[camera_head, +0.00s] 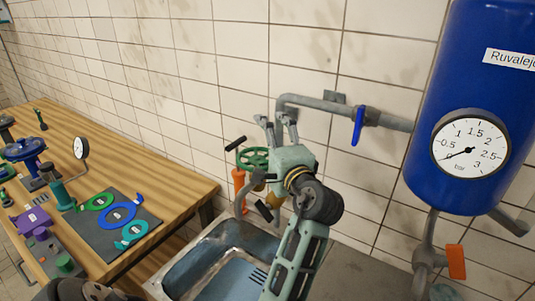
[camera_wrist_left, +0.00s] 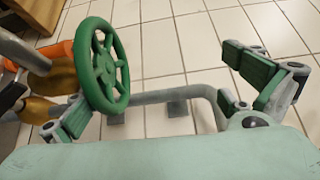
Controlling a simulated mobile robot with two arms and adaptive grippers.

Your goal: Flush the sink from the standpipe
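The sink (camera_head: 205,245) is a steel basin with a slotted drain, below the wall; my left arm covers its right side. The standpipe (camera_head: 239,190) has an orange body, a green handwheel (camera_head: 247,157) and black-ended levers. My left gripper (camera_head: 278,128) is above the sink, just right of the handwheel. In the left wrist view, the left gripper (camera_wrist_left: 168,100) is open, its fingers wide apart. The green handwheel (camera_wrist_left: 103,65) is close beside the left finger there; I cannot tell whether they touch. The standpipe's orange part (camera_wrist_left: 58,52) shows behind it. My right gripper is not in view.
A grey wall pipe (camera_head: 310,102) with a blue lever (camera_head: 358,125) runs behind the gripper. A blue tank (camera_head: 470,70) with a gauge (camera_head: 469,147) hangs at right, an orange lever (camera_head: 456,262) below it. A wooden bench (camera_head: 160,165) with valve parts stands at left.

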